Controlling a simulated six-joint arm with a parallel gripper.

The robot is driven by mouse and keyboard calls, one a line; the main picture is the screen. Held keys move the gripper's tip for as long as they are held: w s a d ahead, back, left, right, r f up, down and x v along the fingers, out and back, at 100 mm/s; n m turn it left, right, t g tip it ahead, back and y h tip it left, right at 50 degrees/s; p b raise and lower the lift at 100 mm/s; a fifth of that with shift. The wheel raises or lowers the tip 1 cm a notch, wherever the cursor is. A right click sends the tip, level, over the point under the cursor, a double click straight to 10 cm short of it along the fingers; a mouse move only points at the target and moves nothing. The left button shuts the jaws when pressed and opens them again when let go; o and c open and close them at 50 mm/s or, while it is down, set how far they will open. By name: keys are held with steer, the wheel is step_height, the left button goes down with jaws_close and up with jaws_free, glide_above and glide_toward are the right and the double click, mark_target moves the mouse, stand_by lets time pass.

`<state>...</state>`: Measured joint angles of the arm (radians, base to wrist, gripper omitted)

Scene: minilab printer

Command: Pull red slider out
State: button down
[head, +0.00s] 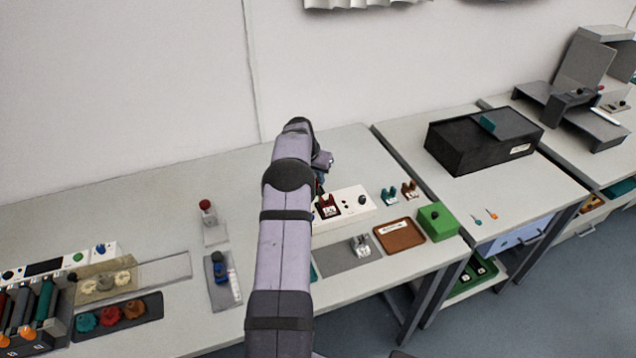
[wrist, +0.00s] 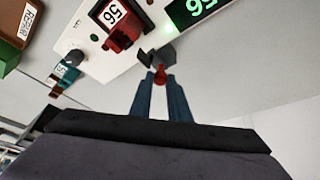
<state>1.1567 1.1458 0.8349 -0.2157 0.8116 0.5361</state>
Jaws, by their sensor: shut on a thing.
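The red slider (wrist: 160,74) shows in the wrist view as a small red knob at a dark grey bracket on the edge of a white device (wrist: 104,62). My gripper (wrist: 159,82) has its two blue fingers shut on this red knob. Most of the knob is hidden between the fingertips. In the head view the white device (head: 345,209) stands on the bench, and my arm covers its left end. The slider and the fingertips are hidden or too small to make out there.
A red block with a number label (wrist: 120,26) sits on the device, beside a green-lit display (wrist: 196,8) and a dark dial (wrist: 76,57). A brown tray (head: 400,235), a green box (head: 438,222) and a grey mat (head: 340,258) lie around it.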

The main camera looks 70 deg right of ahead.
steer(key=shift+w+d+r, duration=0.1)
steer(key=shift+w, duration=0.05)
steer(key=c, duration=1.7)
jaws_free()
steer(key=shift+o, duration=0.2)
steer(key=b+v, duration=0.3)
steer(key=v, duration=0.4)
steer(key=shift+w, duration=0.1)
